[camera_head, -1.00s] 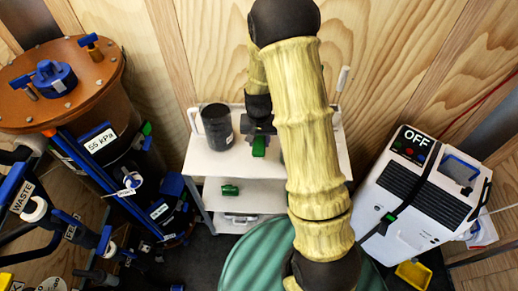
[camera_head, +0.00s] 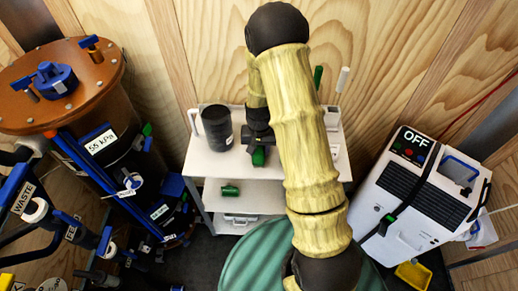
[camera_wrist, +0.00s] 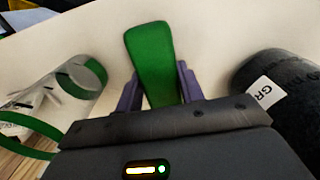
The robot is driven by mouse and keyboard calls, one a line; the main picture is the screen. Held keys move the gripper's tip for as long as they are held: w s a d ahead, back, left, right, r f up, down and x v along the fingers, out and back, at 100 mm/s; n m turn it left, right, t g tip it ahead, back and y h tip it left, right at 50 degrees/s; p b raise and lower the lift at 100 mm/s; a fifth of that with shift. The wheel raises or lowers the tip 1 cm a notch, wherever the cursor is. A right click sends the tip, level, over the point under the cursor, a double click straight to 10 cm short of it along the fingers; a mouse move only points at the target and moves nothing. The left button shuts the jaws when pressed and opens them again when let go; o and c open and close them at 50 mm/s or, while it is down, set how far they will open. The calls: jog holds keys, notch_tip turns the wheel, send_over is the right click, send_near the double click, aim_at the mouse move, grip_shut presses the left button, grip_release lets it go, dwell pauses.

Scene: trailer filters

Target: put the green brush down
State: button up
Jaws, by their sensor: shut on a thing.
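My gripper (camera_wrist: 158,95) is shut on the green brush (camera_wrist: 150,58), whose flat green part stands up between the two purple fingers in the wrist view. In the head view my gripper (camera_head: 259,143) is over the top of the white cart (camera_head: 285,165), and a green part of the brush (camera_head: 258,157) shows just below it. I cannot tell whether the brush touches the cart top. The rest of the brush is hidden by the gripper.
A dark canister (camera_head: 216,128) stands left of the gripper on the cart. A white jar with green rims (camera_wrist: 70,85) is on the other side in the wrist view.

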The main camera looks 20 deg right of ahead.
aim_at(259, 149)
jog(key=shift+f, duration=0.15)
jog(key=o, duration=1.1)
notch_tip(259, 149, up, 12)
jog(key=shift+r, duration=0.2)
